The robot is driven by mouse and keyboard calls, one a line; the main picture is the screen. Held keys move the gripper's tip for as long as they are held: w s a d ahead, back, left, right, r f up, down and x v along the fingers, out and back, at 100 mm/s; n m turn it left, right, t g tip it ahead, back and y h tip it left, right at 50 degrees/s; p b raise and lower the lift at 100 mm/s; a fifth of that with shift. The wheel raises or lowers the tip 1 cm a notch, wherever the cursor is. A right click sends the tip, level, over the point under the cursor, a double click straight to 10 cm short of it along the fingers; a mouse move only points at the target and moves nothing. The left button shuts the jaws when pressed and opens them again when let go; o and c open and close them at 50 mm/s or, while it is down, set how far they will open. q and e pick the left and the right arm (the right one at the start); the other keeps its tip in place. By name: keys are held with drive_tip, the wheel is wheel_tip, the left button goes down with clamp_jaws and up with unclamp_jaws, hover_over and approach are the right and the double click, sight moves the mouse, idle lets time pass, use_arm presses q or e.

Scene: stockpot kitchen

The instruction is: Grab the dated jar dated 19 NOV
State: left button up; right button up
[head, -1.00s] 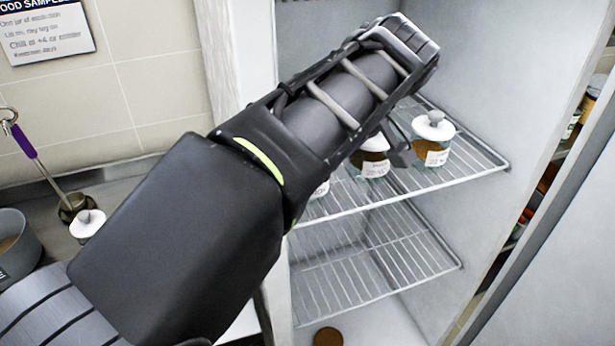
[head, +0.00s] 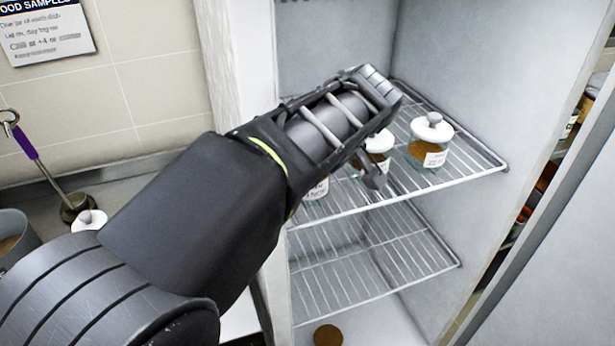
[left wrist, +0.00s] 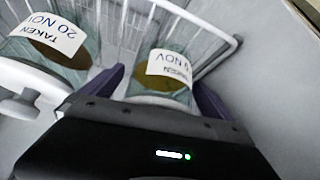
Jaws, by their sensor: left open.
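Glass jars with white knobbed lids, brown contents and white date labels stand on the upper wire shelf: a right jar (head: 420,156), a middle jar (head: 380,143) and a left jar (head: 316,190) partly behind my arm. My left gripper (head: 370,172) is open, low in front of the middle jar. In the left wrist view, a jar (left wrist: 160,86) shows between the spread fingers; its label shows "TAKEN" and "NOV", but I cannot read its day surely. Beside it, outside the fingers, a jar (left wrist: 75,68) reads "TAKEN 20 NOV". My right gripper is not in view.
The upper wire shelf (head: 470,160) and a lower, empty wire shelf (head: 345,275) are inside a white cabinet, whose side walls are close. A brown disc (head: 328,335) lies below. A pot (head: 12,240), a ladle (head: 40,165) and another white lid (head: 90,219) are at left.

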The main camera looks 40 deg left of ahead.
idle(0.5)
use_arm(q)
drive_tip(key=shift+r, duration=0.1)
drive_tip(key=c, duration=2.2)
drive_tip(key=shift+o, duration=0.2)
drive_tip(key=shift+r, duration=0.15)
drive_tip(key=shift+r+p, duration=1)
drive_tip(key=shift+r, duration=0.8)
drive_tip(key=s+d, duration=0.3)
drive_tip(key=d, duration=0.5)
drive_tip(key=s+d, duration=0.4)
drive_tip(key=d, duration=0.4)
drive_tip(key=shift+d+f, duration=0.25)
drive_tip(key=shift+d, duration=0.05)
